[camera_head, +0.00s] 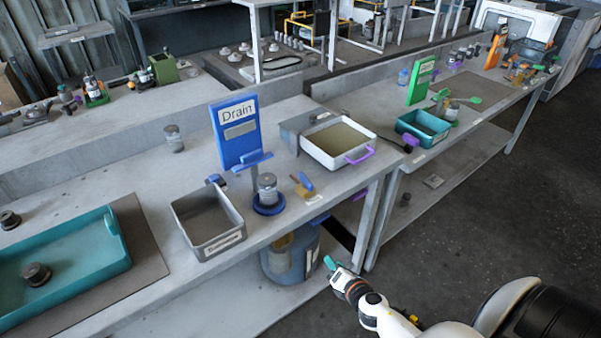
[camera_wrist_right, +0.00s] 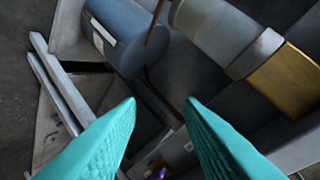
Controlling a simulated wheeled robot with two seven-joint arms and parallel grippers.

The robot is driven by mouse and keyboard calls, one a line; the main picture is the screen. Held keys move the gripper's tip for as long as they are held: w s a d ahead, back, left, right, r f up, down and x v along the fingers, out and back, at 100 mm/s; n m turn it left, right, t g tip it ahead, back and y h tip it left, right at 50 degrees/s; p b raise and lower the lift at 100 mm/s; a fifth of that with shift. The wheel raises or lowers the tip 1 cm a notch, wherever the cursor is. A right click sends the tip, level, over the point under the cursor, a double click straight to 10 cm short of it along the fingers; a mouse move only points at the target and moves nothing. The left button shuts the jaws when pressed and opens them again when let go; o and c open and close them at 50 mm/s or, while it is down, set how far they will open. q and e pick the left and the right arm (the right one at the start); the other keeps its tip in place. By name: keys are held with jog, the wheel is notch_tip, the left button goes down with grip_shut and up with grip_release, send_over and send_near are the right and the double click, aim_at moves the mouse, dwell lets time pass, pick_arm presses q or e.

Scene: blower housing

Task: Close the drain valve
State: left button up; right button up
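A blue "Drain" sign (camera_head: 235,130) stands on the workbench. In front of it, a small tan piece with a blue part (camera_head: 304,187) lies near the bench's front edge; I cannot tell whether it is the drain valve. A blue drum (camera_head: 288,262) stands under the bench, and it also shows in the right wrist view (camera_wrist_right: 135,38). No drain valve is clearly recognisable. My right gripper (camera_head: 331,265) is in front of the bench, below its top and right of the drum. Its teal fingers (camera_wrist_right: 160,103) are apart with nothing between them. My left gripper is out of view.
A grey bin (camera_head: 207,246), a jar (camera_head: 267,190) on a blue round base and a white tray (camera_head: 363,160) with a purple handle stand on the bench. A teal tray (camera_head: 75,254) lies at left. Bench legs (camera_head: 366,225) stand near my right gripper. The floor at right is open.

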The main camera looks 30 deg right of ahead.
aim_at(306, 178)
jog(key=w+r+n+t+y, duration=0.1)
jog(key=w+r+n+t, duration=0.3)
jog(key=r, duration=0.6)
jog(key=w+r+n+t, duration=0.1)
jog(key=r+n, duration=0.5)
jog(key=r, duration=0.4)
jog(key=shift+n, duration=0.3)
jog(key=w, duration=0.7)
jog(key=w+p, duration=0.1)
jog(key=w, duration=0.2)
jog(key=shift+w+d+f, duration=0.1)
jog(key=shift+w+d, duration=0.15)
jog(key=shift+w, duration=0.75)
grip_shut()
